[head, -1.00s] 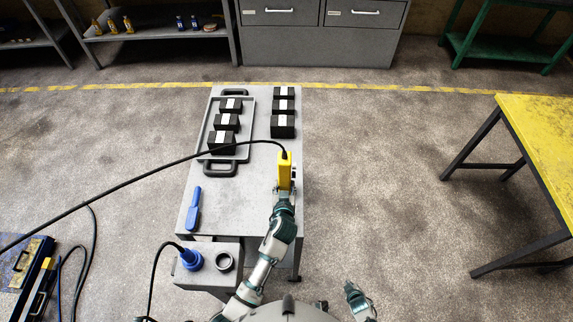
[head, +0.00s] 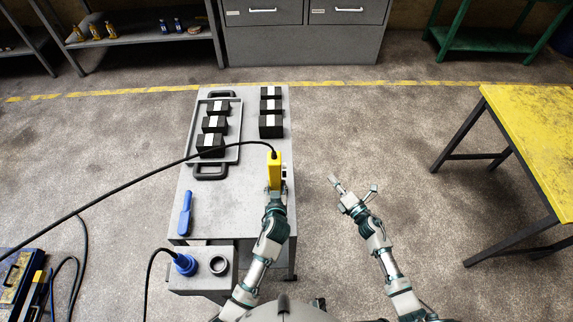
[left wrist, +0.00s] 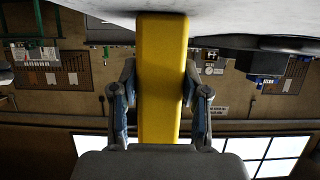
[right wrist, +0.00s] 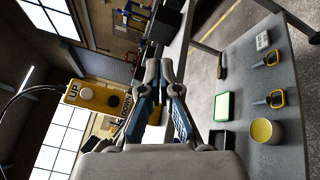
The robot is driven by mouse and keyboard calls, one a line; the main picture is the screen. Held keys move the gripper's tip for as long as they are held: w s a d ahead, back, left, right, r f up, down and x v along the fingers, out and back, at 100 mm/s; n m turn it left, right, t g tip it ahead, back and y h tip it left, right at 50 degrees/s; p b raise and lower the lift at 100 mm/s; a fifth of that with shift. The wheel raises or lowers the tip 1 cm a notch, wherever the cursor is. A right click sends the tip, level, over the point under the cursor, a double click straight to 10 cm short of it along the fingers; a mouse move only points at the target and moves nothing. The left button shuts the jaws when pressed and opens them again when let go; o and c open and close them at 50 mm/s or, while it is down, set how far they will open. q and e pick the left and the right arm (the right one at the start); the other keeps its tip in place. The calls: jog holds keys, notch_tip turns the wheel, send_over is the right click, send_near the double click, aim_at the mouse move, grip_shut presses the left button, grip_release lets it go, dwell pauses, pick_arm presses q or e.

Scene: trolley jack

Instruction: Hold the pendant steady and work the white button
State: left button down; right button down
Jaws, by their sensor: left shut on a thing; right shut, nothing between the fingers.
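The yellow pendant (head: 274,170) stands at the right edge of the grey table, with a black cable leaving its top. My left gripper (head: 275,190) is shut on it; in the left wrist view the fingers clasp both sides of the yellow body (left wrist: 162,75). My right gripper (right wrist: 160,72) is shut and empty, apart from the pendant. In the head view it is over the floor right of the table.
A tray (head: 237,135) with black blocks and a separate row of black blocks lie on the table (head: 235,200). A blue-handled tool (head: 185,212) lies at its left. The cable crosses leftward. A yellow table (head: 530,130) stands right, with clear floor between.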

aim_at(285, 165)
jog(key=a+r+n+g+y, duration=0.2)
jog(key=a+r+n+y, duration=0.2)
jog(key=r+n, duration=0.5)
jog(key=shift+s+r, duration=0.2)
jog(key=shift+r, duration=0.45)
jog(key=shift+a, duration=0.1)
jog(key=a, duration=0.8)
jog(key=shift+a, duration=0.3)
jog(key=shift+a, duration=0.1)
dwell(0.3)
jog(key=shift+a, duration=0.35)
